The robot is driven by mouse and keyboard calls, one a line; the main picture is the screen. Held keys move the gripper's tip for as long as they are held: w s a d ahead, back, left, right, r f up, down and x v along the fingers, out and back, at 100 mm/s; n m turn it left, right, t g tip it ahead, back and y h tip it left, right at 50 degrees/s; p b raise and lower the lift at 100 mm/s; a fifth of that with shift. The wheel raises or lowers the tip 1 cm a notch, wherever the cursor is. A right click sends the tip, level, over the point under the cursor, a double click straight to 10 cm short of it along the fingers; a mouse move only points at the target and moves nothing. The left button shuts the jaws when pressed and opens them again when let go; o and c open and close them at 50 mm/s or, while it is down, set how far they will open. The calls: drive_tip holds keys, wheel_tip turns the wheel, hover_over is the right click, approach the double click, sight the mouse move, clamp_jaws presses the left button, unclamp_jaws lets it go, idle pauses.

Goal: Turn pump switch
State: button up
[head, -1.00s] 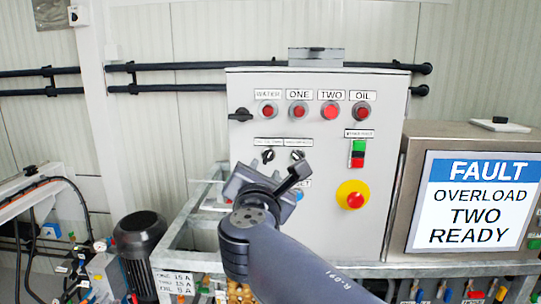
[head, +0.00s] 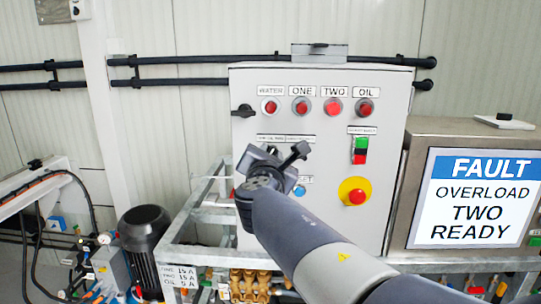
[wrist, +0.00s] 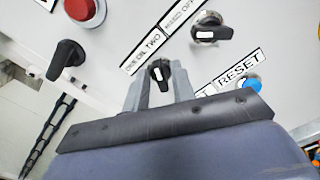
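The pump switch (wrist: 160,72) is a small black selector knob with a white mark, under a label reading "ONE OIL TWO" on the grey control cabinet (head: 300,225). My gripper (wrist: 160,90) is open, with one grey finger on each side of this knob. Gaps seem to show between the knob and the fingers; I cannot tell whether either touches it. In the head view my gripper (head: 266,160) is up at the cabinet front and hides the knob. A second black knob (wrist: 210,30) sits to its right in the wrist view.
Red lamps (head: 333,106) line the cabinet top. A black rotary handle (head: 242,110) is at its left edge. A green-red button (head: 360,150), a yellow-ringed red button (head: 356,192) and a blue reset button (wrist: 251,83) are nearby. A screen (head: 474,200) reads "FAULT OVERLOAD TWO READY".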

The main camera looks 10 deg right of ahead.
clamp_jaws()
drive_tip(key=shift+f+b, duration=0.1)
drive_tip(key=shift+b, duration=0.2)
drive_tip(key=shift+m+b, duration=1.45)
drive_tip(key=shift+m, duration=0.15)
drive_tip(key=shift+o, duration=1)
unclamp_jaws()
drive_tip(key=shift+s, duration=0.1)
